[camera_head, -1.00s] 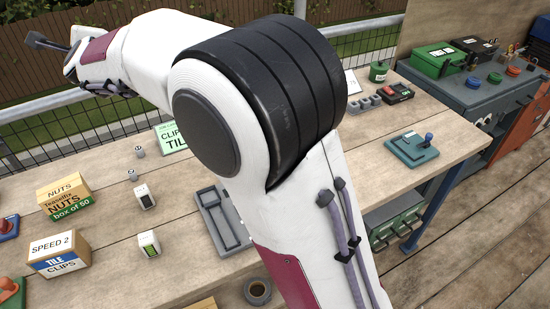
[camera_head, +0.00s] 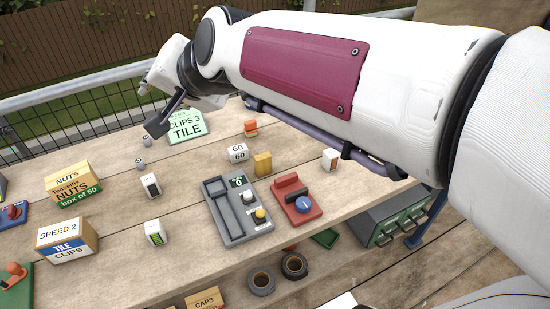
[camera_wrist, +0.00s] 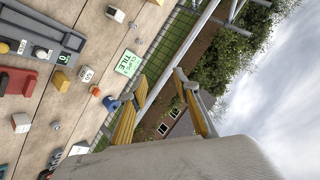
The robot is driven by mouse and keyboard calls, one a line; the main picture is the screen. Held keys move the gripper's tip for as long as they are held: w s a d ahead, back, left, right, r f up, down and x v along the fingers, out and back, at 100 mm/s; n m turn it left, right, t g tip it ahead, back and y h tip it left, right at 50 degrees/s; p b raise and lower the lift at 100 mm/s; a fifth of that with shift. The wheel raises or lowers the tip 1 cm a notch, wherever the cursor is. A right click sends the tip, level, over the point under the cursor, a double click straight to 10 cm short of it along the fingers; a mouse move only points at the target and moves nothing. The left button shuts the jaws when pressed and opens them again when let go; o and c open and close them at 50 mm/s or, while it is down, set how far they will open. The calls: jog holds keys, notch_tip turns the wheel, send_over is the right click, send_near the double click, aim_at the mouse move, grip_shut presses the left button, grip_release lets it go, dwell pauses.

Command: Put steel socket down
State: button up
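Two small grey metal cylinders (camera_head: 146,140) and (camera_head: 140,163) stand on the wooden bench left of the green "CLIPS 3 TILE" card; they look like sockets or nuts, and I cannot tell which is the steel socket. They also show as small grey pieces in the wrist view (camera_wrist: 137,40), above the card. Another small grey round piece (camera_wrist: 56,126) lies lower left there. My gripper (camera_wrist: 160,80) has its fingers wide apart with nothing between them. In the head view my gripper (camera_head: 151,107) is above the bench's back edge, over the cylinders.
The green card (camera_head: 187,126) lies near the back railing (camera_head: 75,88). A grey tray (camera_head: 222,222), a red block device (camera_head: 297,201) and a white "60" box (camera_head: 237,153) occupy the middle. Nuts (camera_head: 73,184) and clips (camera_head: 66,243) boxes stand left.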

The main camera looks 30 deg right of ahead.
jog(key=s+d+f+n+g+h, duration=0.1)
jog(key=s+d+f, duration=0.3)
jog(key=s, duration=0.4)
jog(key=s+d+f+n+g+h, duration=0.1)
jog(key=s+d+f+n+g, duration=0.1)
jog(key=s, duration=0.5)
jog(key=s+d+f+n+g+h, duration=0.1)
jog(key=s+d+f+n+h, duration=0.1)
jog(key=s+d+f+n, duration=0.2)
jog(key=s+d+f, duration=0.2)
jog(key=s+f, duration=0.1)
jog(key=s, duration=0.1)
jog(key=shift+s+g, duration=0.3)
jog(key=shift+s, duration=0.05)
jog(key=shift+o, duration=0.7)
jog(key=shift+a, duration=0.1)
